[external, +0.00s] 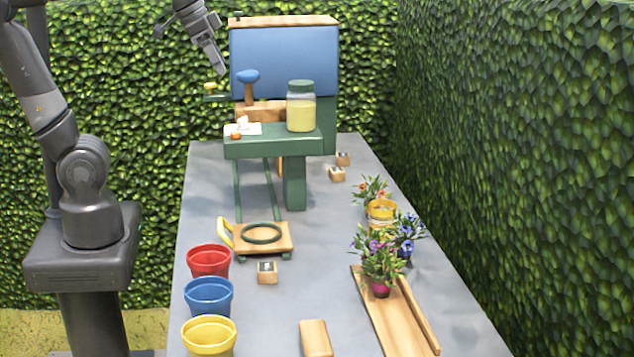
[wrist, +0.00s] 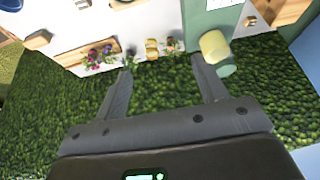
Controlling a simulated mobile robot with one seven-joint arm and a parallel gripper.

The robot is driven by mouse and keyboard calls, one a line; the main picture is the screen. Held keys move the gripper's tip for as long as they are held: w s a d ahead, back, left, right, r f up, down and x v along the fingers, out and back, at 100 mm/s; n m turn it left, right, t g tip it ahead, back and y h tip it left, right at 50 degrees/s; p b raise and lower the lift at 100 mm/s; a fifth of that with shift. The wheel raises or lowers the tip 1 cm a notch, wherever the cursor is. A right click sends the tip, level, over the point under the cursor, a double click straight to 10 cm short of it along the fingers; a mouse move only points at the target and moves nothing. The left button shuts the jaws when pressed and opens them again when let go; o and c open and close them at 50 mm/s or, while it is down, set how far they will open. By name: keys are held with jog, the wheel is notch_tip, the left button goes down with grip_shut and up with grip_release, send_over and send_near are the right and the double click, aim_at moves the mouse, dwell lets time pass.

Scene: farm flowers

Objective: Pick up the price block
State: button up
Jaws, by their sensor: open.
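Several small wooden blocks with dark faces look like price blocks. One price block (external: 267,272) sits on the grey table in front of the board with the green ring. Two more, a nearer one (external: 337,174) and a farther one (external: 343,158), sit close together right of the green stand. In the wrist view, one small block (wrist: 83,4) shows at the top edge and another (wrist: 249,21) at the upper right. My gripper (external: 221,70) is high at the back, left of the blue panel, far from the front block. Its fingers (wrist: 162,65) are apart and empty.
A jar (external: 301,112) stands on the green stand (external: 272,146). Red (external: 209,262), blue (external: 208,298) and yellow (external: 209,337) pots line the left edge. Flowers (external: 380,262) and a wooden tray (external: 387,320) are at right. A plain wooden block (external: 316,338) lies in front.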

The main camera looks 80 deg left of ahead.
jog(key=w+a+r, duration=0.2)
jog(key=w+a, duration=0.3)
jog(key=w, duration=0.4)
jog(key=g, duration=0.2)
send_over(338, 169)
jog(key=s, duration=0.2)
jog(key=shift+n, duration=0.4)
notch_tip(338, 169, down, 34)
jog(key=shift+s+f, duration=0.1)
jog(key=x, duration=0.5)
jog(key=shift+w+f, duration=0.2)
jog(key=shift+f, duration=0.1)
